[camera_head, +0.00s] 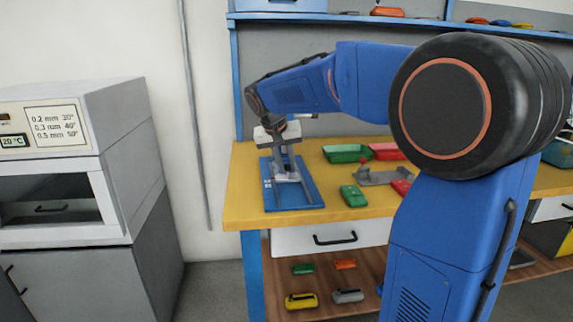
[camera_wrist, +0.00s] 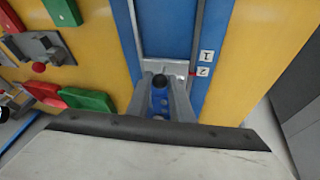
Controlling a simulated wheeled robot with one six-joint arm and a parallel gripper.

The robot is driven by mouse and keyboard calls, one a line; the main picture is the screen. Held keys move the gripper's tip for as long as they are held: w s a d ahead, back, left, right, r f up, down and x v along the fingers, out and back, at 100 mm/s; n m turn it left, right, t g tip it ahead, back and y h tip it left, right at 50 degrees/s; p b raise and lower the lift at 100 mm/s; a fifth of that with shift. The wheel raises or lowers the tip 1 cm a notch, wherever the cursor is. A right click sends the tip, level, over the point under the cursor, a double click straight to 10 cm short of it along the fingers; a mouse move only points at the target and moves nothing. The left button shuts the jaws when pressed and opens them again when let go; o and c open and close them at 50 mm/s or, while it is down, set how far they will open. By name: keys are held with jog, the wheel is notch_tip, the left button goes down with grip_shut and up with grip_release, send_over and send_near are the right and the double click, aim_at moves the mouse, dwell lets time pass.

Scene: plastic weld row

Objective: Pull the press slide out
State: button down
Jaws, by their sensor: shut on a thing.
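The press (camera_head: 292,195) stands on the yellow bench, with a blue base plate and grey rails. In the wrist view its blue plate (camera_wrist: 165,25) runs away from me between two grey rails, beside small labels 1 and 2. The press slide (camera_wrist: 170,68) shows as a light grey piece between the rails. My gripper (camera_wrist: 162,85) points down over the press and is shut on a small dark-topped knob at the slide. In the head view my gripper (camera_head: 284,160) partly covers the slide, and its exact grip is too small to tell.
Green (camera_head: 346,153) and red (camera_head: 387,151) trays, a green box (camera_head: 354,196) and a grey fixture (camera_head: 385,177) with a red knob lie right of the press. A grey oven-like machine (camera_head: 75,165) stands left, across a gap. The bench's front strip is clear.

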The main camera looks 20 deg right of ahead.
jog(key=s+a, duration=0.1)
jog(key=s, duration=0.3)
jog(key=s+a, duration=0.1)
jog(key=s, duration=0.3)
jog(key=s+a, duration=0.1)
jog(key=s, duration=0.3)
jog(key=shift+s+a+r, duration=0.1)
jog(key=shift+s+a, duration=0.3)
jog(key=shift+s, duration=0.2)
jog(key=c, duration=1.6)
grip_release()
jog(key=shift+a, duration=0.1)
jog(key=v, duration=1.7)
jog(key=shift+s+r, duration=0.1)
jog(key=shift+s, duration=0.05)
